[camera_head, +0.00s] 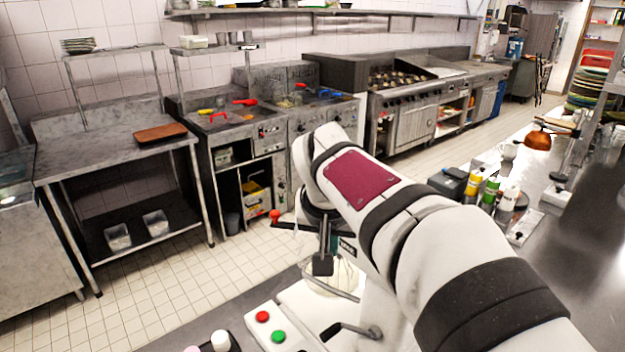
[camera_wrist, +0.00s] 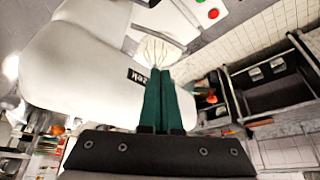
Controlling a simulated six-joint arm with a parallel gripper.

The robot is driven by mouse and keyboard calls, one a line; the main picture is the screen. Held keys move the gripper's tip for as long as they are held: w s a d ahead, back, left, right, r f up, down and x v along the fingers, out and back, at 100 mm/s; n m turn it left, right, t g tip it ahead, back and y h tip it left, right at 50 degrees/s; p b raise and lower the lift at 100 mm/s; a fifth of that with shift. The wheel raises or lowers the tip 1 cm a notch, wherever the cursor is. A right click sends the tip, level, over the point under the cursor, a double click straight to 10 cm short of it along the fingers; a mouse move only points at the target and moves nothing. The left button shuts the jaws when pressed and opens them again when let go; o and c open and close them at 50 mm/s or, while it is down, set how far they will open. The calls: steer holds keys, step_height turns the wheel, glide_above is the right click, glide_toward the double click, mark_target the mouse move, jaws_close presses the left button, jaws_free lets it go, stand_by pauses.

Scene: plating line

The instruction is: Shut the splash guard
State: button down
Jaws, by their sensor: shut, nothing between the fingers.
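The splash guard seems to belong to the white mixer (camera_head: 365,275), which stands behind my arm in the head view. A thin curved metal bar (camera_head: 332,292) at the mixer's front may be part of the guard; I cannot tell its exact position. The mixer's large pale body (camera_wrist: 85,65) fills the left of the wrist view, with a dark label on it. A pale wire whisk (camera_wrist: 155,50) shows just past my fingertips. My gripper (camera_wrist: 160,72) is shut and empty, its dark green fingers together close to the mixer. My arm hides much of the mixer in the head view.
Red (camera_head: 262,316) and green (camera_head: 278,336) buttons sit on a white panel at the front. A red-knobbed lever (camera_head: 275,216) sticks out left of the mixer. Bottles (camera_head: 490,190) stand on the steel counter at right. The tiled floor to the left is clear.

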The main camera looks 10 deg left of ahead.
mark_target(274, 214)
steer(key=w+a+r+n+t, duration=0.2)
steer(key=w+a+t, duration=0.1)
steer(key=w+a, duration=0.95)
steer(key=shift+y, duration=0.4)
steer(key=x, duration=0.8)
steer(key=shift+w+a+f, duration=0.1)
steer(key=shift+f, duration=0.25)
steer(key=shift+s+n+y, duration=0.5)
steer(key=shift+s+n, duration=0.2)
steer(key=shift+s, duration=0.15)
steer(key=s+d+n+g+y, duration=0.1)
steer(key=s+d+n+y, duration=0.1)
steer(key=s, duration=0.4)
steer(key=s+d+n+g+y, duration=0.1)
steer(key=s+d+n+y, duration=0.1)
steer(key=s+d+n, duration=0.3)
steer(key=s+d, duration=0.2)
steer(key=shift+s+d+n+g+y, duration=0.25)
steer(key=shift+n+g+y, duration=0.05)
steer(key=shift+y, duration=0.1)
steer(key=shift+d, duration=0.1)
